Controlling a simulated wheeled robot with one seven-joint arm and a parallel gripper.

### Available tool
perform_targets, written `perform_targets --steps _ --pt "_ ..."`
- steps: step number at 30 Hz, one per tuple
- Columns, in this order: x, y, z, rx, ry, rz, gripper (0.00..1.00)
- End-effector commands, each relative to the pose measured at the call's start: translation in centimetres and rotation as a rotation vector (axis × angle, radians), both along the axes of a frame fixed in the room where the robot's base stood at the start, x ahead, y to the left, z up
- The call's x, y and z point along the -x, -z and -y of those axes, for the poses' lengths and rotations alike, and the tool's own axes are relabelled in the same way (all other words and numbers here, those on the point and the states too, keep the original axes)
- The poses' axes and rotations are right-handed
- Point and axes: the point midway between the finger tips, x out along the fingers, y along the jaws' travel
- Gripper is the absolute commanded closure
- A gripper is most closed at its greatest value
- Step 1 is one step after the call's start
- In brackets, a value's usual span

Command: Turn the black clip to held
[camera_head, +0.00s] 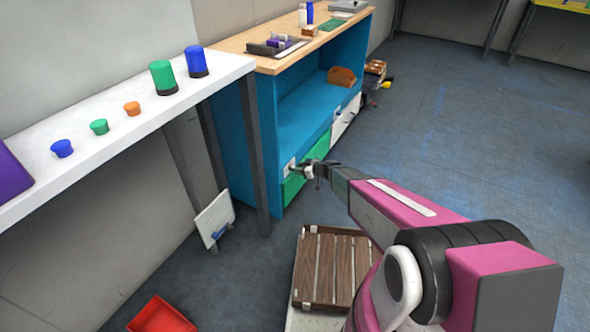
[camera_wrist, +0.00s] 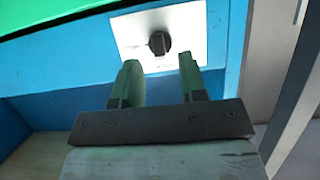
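The black clip (camera_wrist: 159,43) is a small dark knob on a white plate (camera_wrist: 190,20) fixed to the blue cabinet, at the top middle of the wrist view. In the head view the white plate (camera_head: 290,166) shows small on the cabinet's front, and the clip is too small to make out there. My gripper (camera_wrist: 160,78) is open, its two green-grey fingers apart with nothing seen between them. The fingers point toward the clip, which appears just beyond the gap between their tips. In the head view my gripper (camera_head: 311,172) is close to the plate.
A green panel (camera_head: 306,170) is on the cabinet's front beside the plate. A grey table leg (camera_head: 252,150) stands left of the cabinet. Open floor lies to the right.

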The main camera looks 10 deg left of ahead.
Motion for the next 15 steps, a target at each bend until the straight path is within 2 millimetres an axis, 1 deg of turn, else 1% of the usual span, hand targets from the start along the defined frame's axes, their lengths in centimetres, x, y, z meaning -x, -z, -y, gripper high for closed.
perform_targets --steps 1,6,15 --pt "-0.4 0.4 -0.7 0.0 -0.001 0.0 0.62" --pt "-0.9 1.0 -2.1 0.0 -0.001 0.0 0.62" --pt "-1.1 1.2 -2.6 0.0 0.0 -0.001 0.62"
